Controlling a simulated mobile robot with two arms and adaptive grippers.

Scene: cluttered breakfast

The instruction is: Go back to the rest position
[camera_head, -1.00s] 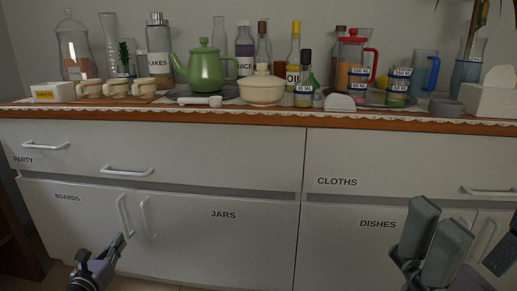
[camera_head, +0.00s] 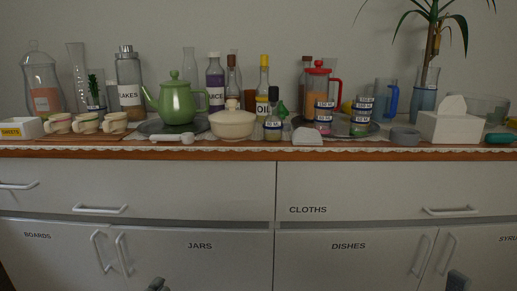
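Only the tip of my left gripper (camera_head: 157,284) shows at the bottom edge of the head view, in front of the JARS door. Only the tip of my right gripper (camera_head: 457,281) shows at the bottom edge on the right, in front of the lower doors. Both are low, below the countertop and apart from the things on it. The rest of each gripper is cut off by the frame, so I cannot tell whether they are open or shut. Nothing held is visible.
The wooden counter (camera_head: 230,156) is crowded with a green teapot (camera_head: 176,103), a cream pot (camera_head: 232,124), cups, bottles and a tissue box (camera_head: 449,127). Below it are white drawers and doors with protruding handles, such as the CLOTHS drawer handle (camera_head: 452,211).

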